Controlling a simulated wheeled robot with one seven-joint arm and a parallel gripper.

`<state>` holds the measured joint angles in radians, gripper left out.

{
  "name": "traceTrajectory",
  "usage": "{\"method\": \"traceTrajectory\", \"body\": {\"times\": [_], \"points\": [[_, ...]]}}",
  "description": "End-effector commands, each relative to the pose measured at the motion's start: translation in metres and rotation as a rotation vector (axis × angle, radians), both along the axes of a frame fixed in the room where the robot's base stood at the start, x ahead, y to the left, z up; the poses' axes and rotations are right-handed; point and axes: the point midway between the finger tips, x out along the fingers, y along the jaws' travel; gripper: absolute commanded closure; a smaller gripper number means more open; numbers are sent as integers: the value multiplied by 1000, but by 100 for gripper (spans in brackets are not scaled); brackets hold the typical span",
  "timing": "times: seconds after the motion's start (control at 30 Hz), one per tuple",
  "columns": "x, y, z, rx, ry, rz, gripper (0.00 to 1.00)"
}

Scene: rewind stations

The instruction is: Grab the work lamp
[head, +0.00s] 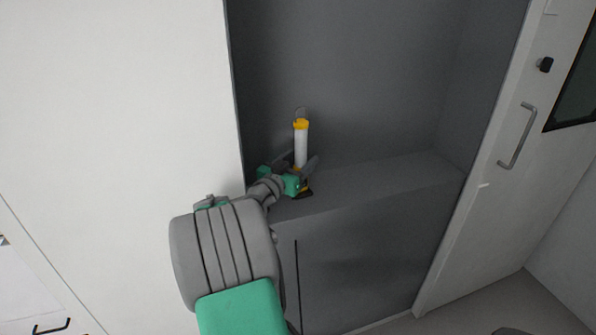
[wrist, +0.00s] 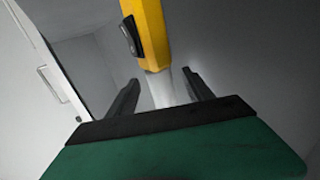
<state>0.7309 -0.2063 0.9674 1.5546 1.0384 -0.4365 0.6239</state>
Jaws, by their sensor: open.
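The work lamp (head: 300,148) has a white tube with yellow ends and a grey hook on top. It stands upright on the grey shelf (head: 400,178) in the alcove. My gripper (head: 298,165) is at the lamp, with its fingers open on either side of the tube. In the wrist view the yellow part of the lamp (wrist: 154,32) with a dark switch fills the top middle. Its pale tube (wrist: 161,88) lies between the two dark fingers of my gripper (wrist: 160,85). I cannot tell whether either finger touches it. My gripper hides part of the lamp's lower end.
The alcove has a dark grey back wall (head: 370,80) and a white wall panel (head: 110,110) on its left. A white door (head: 495,160) with a metal handle (head: 518,135) stands at the right. The shelf right of the lamp is clear.

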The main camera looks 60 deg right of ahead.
Motion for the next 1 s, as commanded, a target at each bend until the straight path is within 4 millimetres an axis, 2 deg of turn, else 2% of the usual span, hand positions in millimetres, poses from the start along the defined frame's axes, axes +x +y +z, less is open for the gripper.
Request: {"method": "traceTrajectory", "body": {"times": [0.07,0.2,0.43,1.0], "points": [[-2,-16,8,-1,0,-3,40],[-2,-35,6,-1,0,1,40],[-1,-38,5,-2,0,3,40],[-1,-38,5,-1,0,3,86]]}}
